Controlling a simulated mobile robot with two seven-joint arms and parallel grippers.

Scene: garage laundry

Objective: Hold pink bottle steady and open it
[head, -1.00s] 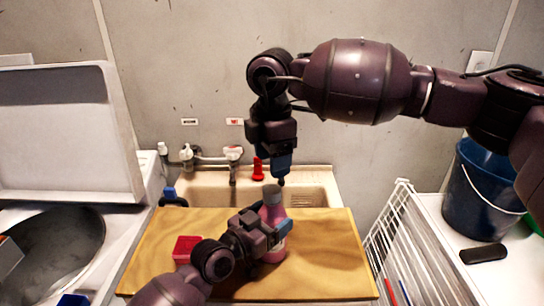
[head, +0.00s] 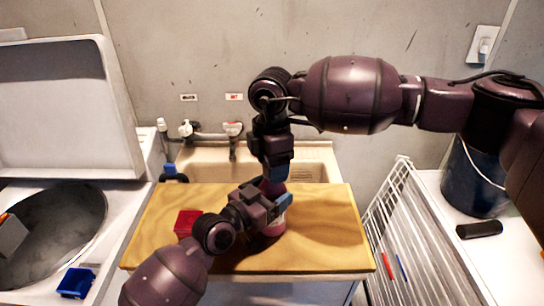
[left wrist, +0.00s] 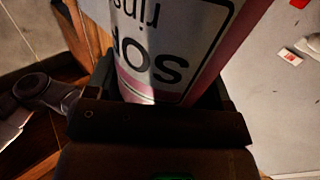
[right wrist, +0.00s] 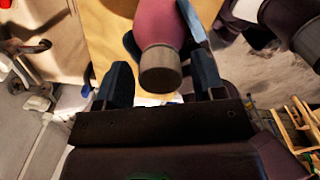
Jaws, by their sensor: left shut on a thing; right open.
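The pink bottle (head: 268,229) stands upright on the wooden board (head: 320,235). My left gripper (head: 274,207) is shut around its body from the side; the bottle's printed white label (left wrist: 165,45) fills the space between the fingers in the left wrist view. My right gripper (head: 274,176) points down right above the bottle, open. In the right wrist view the grey cap (right wrist: 160,70) lies between its two blue-tipped fingers, with gaps visible on both sides. The pink shoulder (right wrist: 158,22) shows beyond the cap. My grippers hide most of the bottle in the head view.
A red block (head: 186,222) sits on the board beside my left arm. Behind the board is a sink with taps (head: 208,130). A white wire rack (head: 395,220) is at right, and a blue bucket (head: 470,185) stands beyond it.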

